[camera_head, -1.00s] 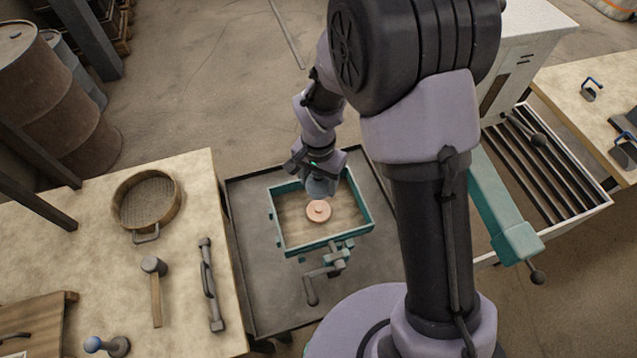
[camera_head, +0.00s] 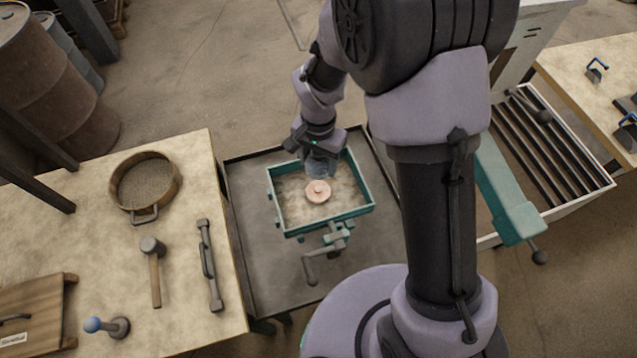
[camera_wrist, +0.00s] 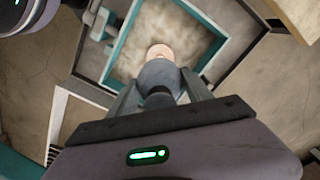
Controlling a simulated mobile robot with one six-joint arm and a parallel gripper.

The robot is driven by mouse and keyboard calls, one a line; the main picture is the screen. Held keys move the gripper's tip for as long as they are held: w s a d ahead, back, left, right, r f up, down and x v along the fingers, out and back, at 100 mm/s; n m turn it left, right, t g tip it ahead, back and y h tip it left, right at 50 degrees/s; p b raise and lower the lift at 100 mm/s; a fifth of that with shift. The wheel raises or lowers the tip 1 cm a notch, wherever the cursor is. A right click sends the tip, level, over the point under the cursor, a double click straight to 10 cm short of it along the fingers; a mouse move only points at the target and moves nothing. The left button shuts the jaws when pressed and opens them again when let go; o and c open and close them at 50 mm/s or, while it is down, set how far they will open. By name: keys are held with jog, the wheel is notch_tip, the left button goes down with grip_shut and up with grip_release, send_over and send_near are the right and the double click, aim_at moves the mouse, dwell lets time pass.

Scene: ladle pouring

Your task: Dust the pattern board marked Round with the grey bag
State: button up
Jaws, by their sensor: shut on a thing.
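My gripper (camera_head: 318,153) is shut on the grey bag (camera_head: 322,168), holding it above the far part of the teal frame (camera_head: 371,207). In the wrist view the grey bag (camera_wrist: 160,76) hangs between the fingers and partly covers a round pinkish pattern (camera_wrist: 161,52). The round pattern (camera_head: 318,191) sits near the middle of the pattern board (camera_head: 340,203) inside the frame. The board's surface looks pale and mottled, as if dusted. I cannot read a Round mark on it.
A slatted rack (camera_head: 548,145) and another table (camera_head: 580,95) stand at right.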

notch_tip(320, 180, down, 4)
jog(key=shift+f+b, duration=0.1)
jog(key=shift+b, duration=0.95)
jog(key=shift+w+r+p, duration=0.1)
jog(key=shift+r+p, duration=0.2)
jog(key=shift+r, duration=0.05)
jog(key=shift+r+p, duration=1.65)
jog(key=shift+r, duration=1.2)
jog(key=shift+s+f+b, duration=0.2)
jog(key=shift+f+b, duration=0.05)
jog(key=shift+b, duration=0.05)
jog(key=shift+w+f, duration=0.15)
jog(key=shift+w, duration=0.05)
jog(key=shift+s, duration=0.1)
